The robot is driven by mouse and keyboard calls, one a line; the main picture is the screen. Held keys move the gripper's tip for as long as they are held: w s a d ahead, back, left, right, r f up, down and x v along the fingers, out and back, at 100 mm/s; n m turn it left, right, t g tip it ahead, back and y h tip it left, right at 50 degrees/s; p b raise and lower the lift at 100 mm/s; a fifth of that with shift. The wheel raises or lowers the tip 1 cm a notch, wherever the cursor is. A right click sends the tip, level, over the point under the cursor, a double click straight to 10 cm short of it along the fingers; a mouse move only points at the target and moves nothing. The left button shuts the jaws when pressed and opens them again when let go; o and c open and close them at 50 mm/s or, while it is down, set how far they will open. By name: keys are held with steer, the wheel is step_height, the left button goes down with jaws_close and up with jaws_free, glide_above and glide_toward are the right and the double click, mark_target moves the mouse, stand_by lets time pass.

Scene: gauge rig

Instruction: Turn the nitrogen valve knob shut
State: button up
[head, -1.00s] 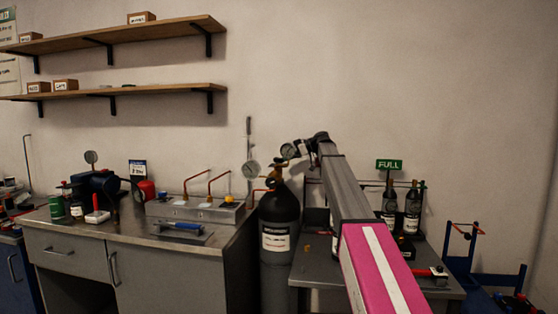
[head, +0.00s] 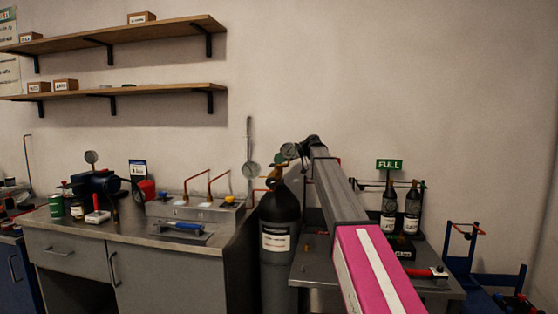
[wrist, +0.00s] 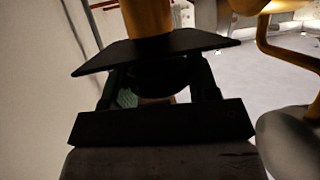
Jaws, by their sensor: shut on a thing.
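The black gas cylinder (head: 277,222) stands upright between the left bench and the right table, with a white label too small to read. In the wrist view a dark round knob (wrist: 160,78) sits between the two fingers of my gripper (wrist: 156,84), below a brass-coloured stem (wrist: 148,18). My gripper is shut on this knob. A dark flat plate crosses in front and hides part of the grip. How far the knob is turned cannot be told.
Round gauges (head: 250,169) are close to the cylinder top. The left bench (head: 150,240) holds a metal manifold with copper pipes. Two shelves hang on the wall.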

steer(key=shift+s+m+t, duration=0.25)
steer(key=shift+m+t, duration=0.75)
steer(key=shift+t, duration=0.2)
steer(key=shift+w+m+t+h, duration=0.2)
steer(key=shift+m+t+h, duration=0.5)
steer(key=shift+m+t, duration=0.55)
steer(key=o, duration=0.9)
steer(key=v, duration=1)
steer(key=shift+s+d, duration=0.15)
steer(key=shift+d, duration=0.25)
